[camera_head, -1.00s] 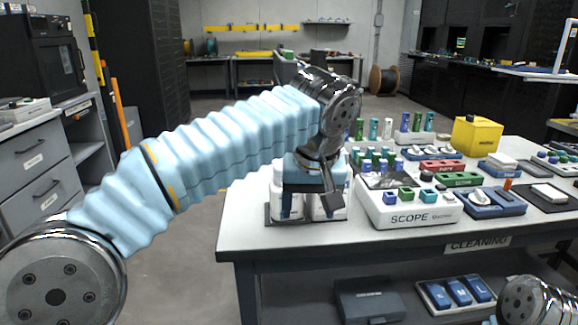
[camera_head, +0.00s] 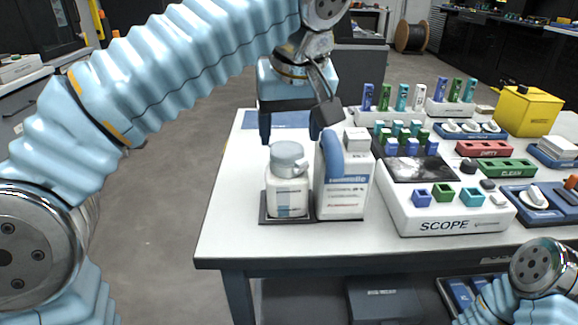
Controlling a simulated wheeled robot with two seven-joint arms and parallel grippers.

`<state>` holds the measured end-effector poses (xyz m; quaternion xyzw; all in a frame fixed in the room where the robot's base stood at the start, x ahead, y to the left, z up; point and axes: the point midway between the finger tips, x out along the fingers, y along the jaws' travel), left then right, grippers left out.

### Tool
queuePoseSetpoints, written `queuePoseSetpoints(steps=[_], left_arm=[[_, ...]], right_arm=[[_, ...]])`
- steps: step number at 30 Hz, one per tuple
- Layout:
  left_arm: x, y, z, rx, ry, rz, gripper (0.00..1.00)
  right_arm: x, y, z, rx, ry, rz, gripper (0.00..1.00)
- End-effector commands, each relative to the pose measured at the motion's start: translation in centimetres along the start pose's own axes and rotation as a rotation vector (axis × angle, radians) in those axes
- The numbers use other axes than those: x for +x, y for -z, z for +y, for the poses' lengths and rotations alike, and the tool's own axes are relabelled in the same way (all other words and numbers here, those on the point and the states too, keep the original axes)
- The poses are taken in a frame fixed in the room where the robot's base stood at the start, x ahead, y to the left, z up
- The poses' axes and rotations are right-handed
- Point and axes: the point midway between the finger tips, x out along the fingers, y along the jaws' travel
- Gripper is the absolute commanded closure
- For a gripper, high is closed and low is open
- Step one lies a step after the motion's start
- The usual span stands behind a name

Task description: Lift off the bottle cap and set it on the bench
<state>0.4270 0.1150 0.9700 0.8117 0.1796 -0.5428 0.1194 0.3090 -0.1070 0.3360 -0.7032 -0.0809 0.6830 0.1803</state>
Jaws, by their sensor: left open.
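A white bottle (camera_head: 287,194) stands upright at the table's front left in the camera_head view. Its grey-blue cap (camera_head: 287,155) sits on top of it. My right gripper is out of view; only part of my right arm shows at the bottom right.
Right of the carton stands a white SCOPE unit (camera_head: 440,226) with small coloured blocks. Further right are a red holder (camera_head: 484,149), a green holder (camera_head: 497,168) and a yellow box (camera_head: 530,110). The white bench top (camera_head: 228,222) is bare left of the tray.

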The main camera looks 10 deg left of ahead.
Motion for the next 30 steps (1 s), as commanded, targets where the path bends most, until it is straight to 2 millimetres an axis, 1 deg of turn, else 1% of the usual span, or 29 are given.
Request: queuePoseSetpoints(steps=[1, 8, 12, 15, 18, 24, 26, 30], left_arm=[[1.0, -0.1, 0.0, 0.0, 0.0, 0.0, 0.31], [3.0, 0.1, 0.0, 0.0, 0.001, -0.001, 0.31], [5.3, 0.4, -0.1, -0.001, 0.001, -0.002, 0.31], [6.6, 0.3, 0.0, 0.0, 0.0, -0.001, 0.31], [7.1, 0.4, 0.0, 0.0, -0.001, -0.001, 0.31], [7.1, 0.4, 0.0, 0.0, -0.002, -0.001, 0.31], [7.1, 0.4, 0.0, 0.0, -0.002, -0.001, 0.4], [7.1, 0.4, 0.0, 0.001, -0.002, -0.001, 0.62]], right_arm=[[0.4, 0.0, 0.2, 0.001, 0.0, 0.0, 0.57], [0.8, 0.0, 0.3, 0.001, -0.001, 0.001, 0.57], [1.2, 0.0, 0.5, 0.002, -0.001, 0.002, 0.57], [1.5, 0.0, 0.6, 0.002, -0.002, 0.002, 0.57], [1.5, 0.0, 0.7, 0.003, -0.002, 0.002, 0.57], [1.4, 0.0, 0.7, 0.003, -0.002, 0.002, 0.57], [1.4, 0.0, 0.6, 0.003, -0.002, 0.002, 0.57], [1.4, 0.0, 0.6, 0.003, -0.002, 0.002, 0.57]])
